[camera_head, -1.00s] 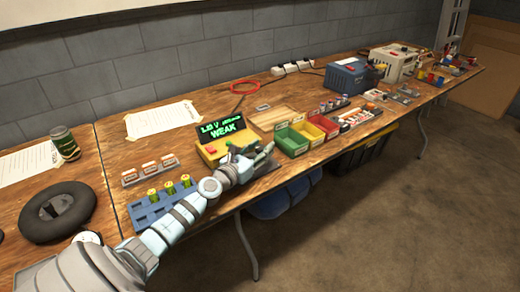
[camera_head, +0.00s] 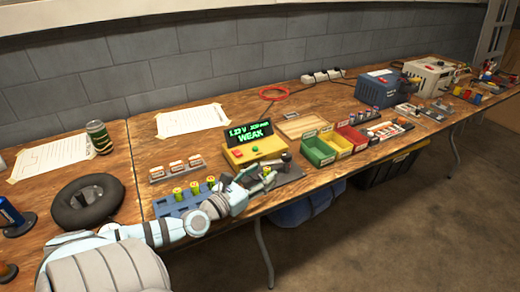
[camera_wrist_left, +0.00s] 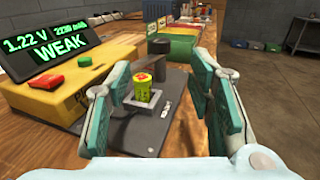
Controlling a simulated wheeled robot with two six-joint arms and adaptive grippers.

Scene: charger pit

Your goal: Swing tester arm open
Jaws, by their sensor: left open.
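The tester is a yellow box (camera_head: 255,151) with red and green buttons and a tilted dark screen (camera_head: 249,133) reading 1.22 V and WEAK. Both also show at the left of the left wrist view, as yellow box (camera_wrist_left: 70,85) and screen (camera_wrist_left: 48,50). A yellow cell (camera_wrist_left: 146,90) stands upright in a square socket on the tester's grey plate (camera_wrist_left: 174,105); its top is uncovered. A dark post (camera_wrist_left: 160,62) stands just behind it; I cannot clearly make out the tester arm. My left gripper (camera_head: 264,178) is open, its fingers (camera_wrist_left: 165,85) apart on either side of the cell, touching nothing visibly.
Green, yellow and red bins (camera_head: 318,150) stand right of the tester. A blue rack (camera_head: 172,205) with several yellow cells lies left, near my left arm. The table's front edge runs close below my gripper.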

